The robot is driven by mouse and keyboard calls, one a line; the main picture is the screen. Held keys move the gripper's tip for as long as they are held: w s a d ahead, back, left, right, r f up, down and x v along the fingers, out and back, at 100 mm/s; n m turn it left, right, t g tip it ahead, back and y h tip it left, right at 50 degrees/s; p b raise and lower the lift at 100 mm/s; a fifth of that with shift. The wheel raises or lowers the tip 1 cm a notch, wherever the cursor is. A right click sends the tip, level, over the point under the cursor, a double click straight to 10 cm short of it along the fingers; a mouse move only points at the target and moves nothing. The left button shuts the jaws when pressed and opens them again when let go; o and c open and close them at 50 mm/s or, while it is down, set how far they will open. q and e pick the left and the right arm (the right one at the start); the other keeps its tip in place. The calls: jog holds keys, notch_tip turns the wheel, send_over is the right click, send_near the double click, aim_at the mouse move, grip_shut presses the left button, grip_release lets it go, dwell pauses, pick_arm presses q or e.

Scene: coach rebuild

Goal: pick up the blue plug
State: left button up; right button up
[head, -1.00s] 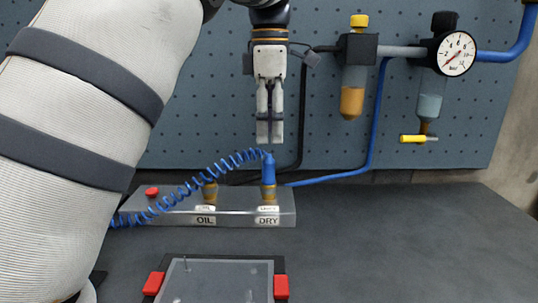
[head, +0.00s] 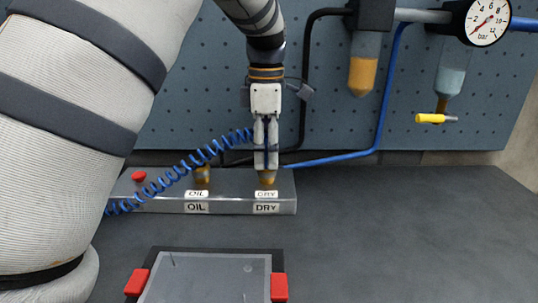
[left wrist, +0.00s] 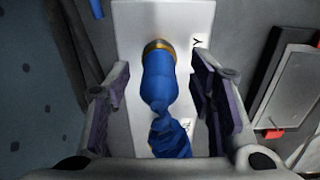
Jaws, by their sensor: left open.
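The blue plug (left wrist: 158,82) sits in a brass fitting at the DRY position of the metal block (head: 240,206), with its blue coiled hose (head: 178,172) running off to the left in the head view. My left gripper (head: 266,160) points down over the DRY fitting (head: 267,178). In the left wrist view my left gripper (left wrist: 160,68) is open, with one finger on each side of the plug and a visible gap on both sides. In the head view the fingers hide most of the plug. My right gripper is not in view.
The OIL fitting (head: 202,176) and a red button (head: 139,176) are on the same block. A framed grey plate (head: 205,280) with red clips lies in front. A pegboard (head: 335,125) with a gauge (head: 488,22) stands behind. The table's right side is clear.

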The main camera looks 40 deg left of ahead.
pick_arm(q)
jog(key=shift+c, duration=0.3)
grip_shut()
notch_tip(320, 180, up, 15)
jog(key=shift+f, duration=0.15)
dwell(0.5)
